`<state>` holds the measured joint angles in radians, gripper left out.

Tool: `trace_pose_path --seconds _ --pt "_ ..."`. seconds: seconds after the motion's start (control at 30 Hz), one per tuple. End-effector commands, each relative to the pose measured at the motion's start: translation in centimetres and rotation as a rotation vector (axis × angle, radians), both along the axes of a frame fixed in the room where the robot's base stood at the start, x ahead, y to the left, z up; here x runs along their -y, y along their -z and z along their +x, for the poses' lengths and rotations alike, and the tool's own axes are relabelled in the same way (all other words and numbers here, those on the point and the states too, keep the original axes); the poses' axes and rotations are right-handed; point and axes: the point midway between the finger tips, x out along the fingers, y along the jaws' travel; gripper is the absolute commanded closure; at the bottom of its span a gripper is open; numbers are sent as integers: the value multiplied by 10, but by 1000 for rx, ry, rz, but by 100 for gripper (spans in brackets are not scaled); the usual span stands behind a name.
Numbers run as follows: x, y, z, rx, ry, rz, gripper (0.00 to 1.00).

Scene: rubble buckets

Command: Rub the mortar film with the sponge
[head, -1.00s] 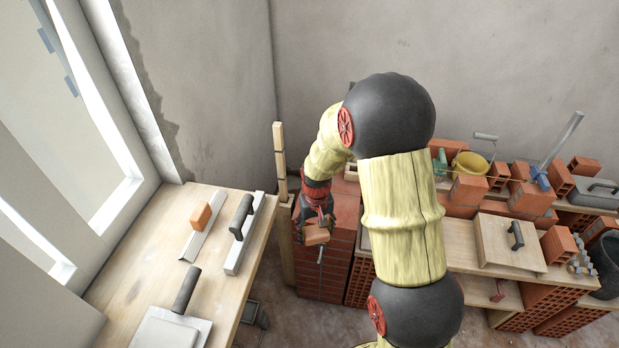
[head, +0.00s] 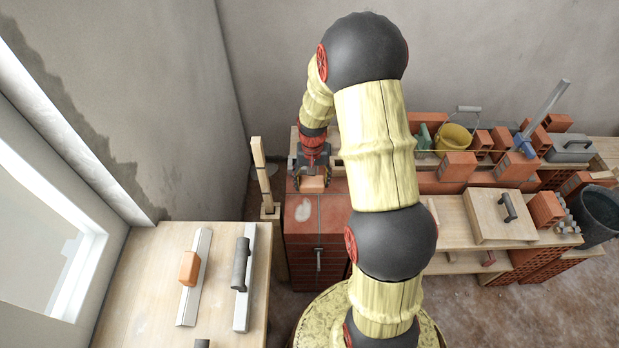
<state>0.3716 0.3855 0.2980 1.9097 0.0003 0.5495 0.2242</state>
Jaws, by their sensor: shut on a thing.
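My gripper (head: 312,176) is shut on an orange sponge (head: 314,184), holding it over the back part of the red brick block's top (head: 331,213). I cannot tell whether the sponge touches that top. A pale, whitish patch of mortar film (head: 303,210) shows on the block's top, just in front of and slightly left of the sponge. The sponge's upper part is hidden by the fingers.
A wooden table (head: 145,285) at the left holds float tools (head: 241,280). A wooden post (head: 261,170) stands left of the block. A bench at the right carries a yellow bucket (head: 452,138), bricks (head: 458,166) and a board with a handle (head: 490,230).

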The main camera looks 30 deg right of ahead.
Motion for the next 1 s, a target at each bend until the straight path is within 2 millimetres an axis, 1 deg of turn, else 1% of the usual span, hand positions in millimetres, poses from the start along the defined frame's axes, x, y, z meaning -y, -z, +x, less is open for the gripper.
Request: trace_pose_path --seconds 0.17,0.27,0.77,0.8,0.87,1.0 --pt "-1 -1 -1 -1 -1 1 65" --pt "-1 9 0 -1 -1 1 65" --pt "-1 72 0 -1 -2 1 65" --pt "-2 73 -2 -1 -2 1 65" --pt "-7 68 -9 -1 -3 1 65" --pt "-17 67 -24 0 -3 0 65"
